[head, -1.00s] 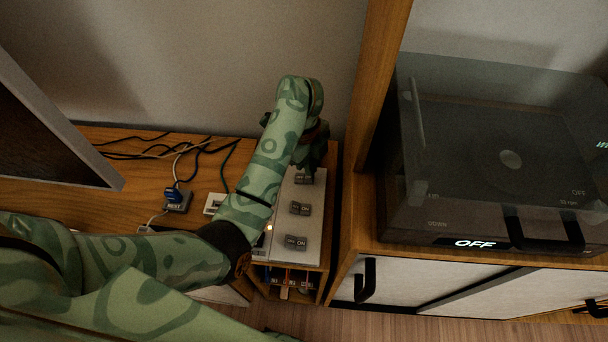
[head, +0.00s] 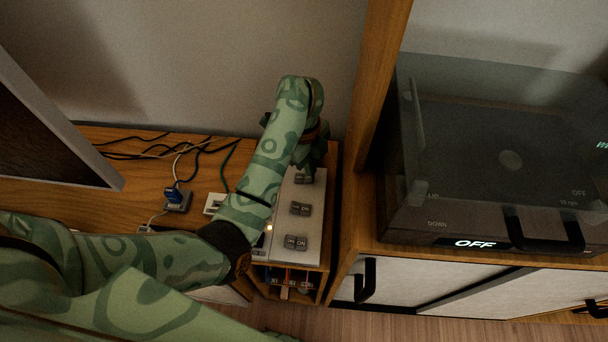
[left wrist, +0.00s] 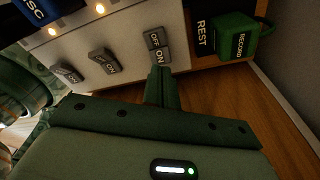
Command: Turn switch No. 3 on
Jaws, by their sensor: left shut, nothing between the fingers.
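A pale switch panel (head: 280,220) sits on the wooden cabinet and carries three grey rocker switches. The far rocker (head: 303,178) is beside my left gripper (head: 308,163); the middle rocker (head: 300,208) and near rocker (head: 296,242) are clear of it. In the left wrist view the closest rocker (left wrist: 157,43) reads OFF and ON. My left gripper (left wrist: 160,70) is shut and empty, its tips at the ON end; I cannot tell whether they touch. No number on the switches is readable. My right gripper is not in view.
A green block marked RECORD (left wrist: 234,38) stands beside a REST label (left wrist: 202,34), near the wall. Small lamps (left wrist: 99,9) glow on the panel. A blue plug (head: 173,195) and loose cables lie left. A lidded turntable (head: 500,160) showing OFF stands right, past a wooden post (head: 378,80).

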